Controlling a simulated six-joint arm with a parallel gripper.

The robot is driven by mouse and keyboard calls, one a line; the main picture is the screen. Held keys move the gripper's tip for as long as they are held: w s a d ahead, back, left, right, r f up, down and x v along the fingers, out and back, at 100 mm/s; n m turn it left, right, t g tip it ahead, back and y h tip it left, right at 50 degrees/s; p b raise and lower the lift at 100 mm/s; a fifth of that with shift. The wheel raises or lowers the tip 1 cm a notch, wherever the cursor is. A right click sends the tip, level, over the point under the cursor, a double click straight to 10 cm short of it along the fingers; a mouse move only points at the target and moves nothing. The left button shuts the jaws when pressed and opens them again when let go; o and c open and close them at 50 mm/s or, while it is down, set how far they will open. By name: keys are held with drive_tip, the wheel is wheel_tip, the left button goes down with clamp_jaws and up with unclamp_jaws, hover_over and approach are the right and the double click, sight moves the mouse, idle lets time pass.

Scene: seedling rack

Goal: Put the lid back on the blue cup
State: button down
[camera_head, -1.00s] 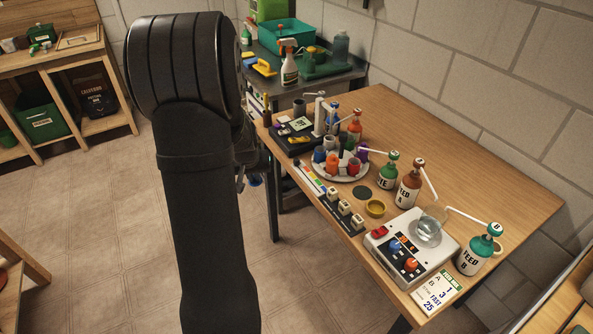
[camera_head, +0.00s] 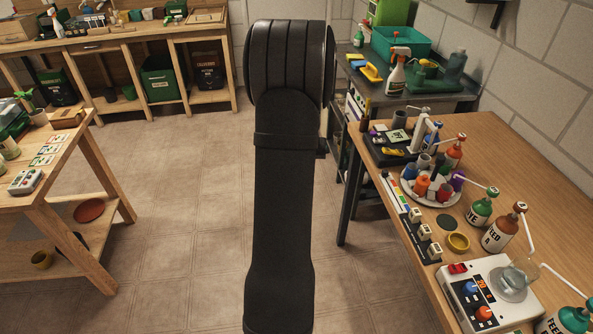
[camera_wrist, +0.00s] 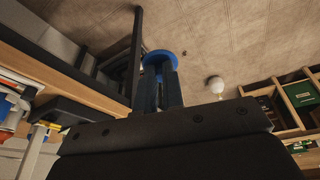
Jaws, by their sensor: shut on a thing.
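My gripper (camera_wrist: 158,82) shows in the wrist view with its two dark fingers shut on a round blue lid (camera_wrist: 160,54). The lid is held out in the air, with the floor behind it. In the head view my arm hides the gripper and the lid. Several coloured cups stand on a round white tray (camera_head: 432,201) on the wooden table at the right. A blue cup (camera_head: 410,172) seems to stand at the tray's left side, small and partly covered by its neighbours. My gripper is well apart from the tray.
A wooden stand (camera_head: 75,215) is at the left. The floor between is clear.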

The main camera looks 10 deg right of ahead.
drive_tip(key=s+d+r+m, duration=0.2)
drive_tip(key=s+d+r, duration=0.1)
drive_tip(key=d, duration=0.8)
drive_tip(key=s+d+r+m+g, duration=0.15)
drive_tip(key=d+r, duration=0.25)
drive_tip(key=d, duration=0.6)
drive_tip(key=s+d+r+m+t, duration=0.1)
drive_tip(key=s+d+r, duration=0.2)
drive_tip(key=d, duration=0.8)
drive_tip(key=shift+g+h, duration=0.25)
drive_tip(key=shift+h, duration=0.15)
drive_tip(key=shift+s+a+f, duration=0.1)
drive_tip(key=shift+s+f, duration=0.05)
drive_tip(key=shift+f, duration=2.75)
drive_tip(key=shift+f, duration=0.15)
drive_tip(key=c, duration=1)
unclamp_jaws()
wheel_tip(320, 180, up, 7)
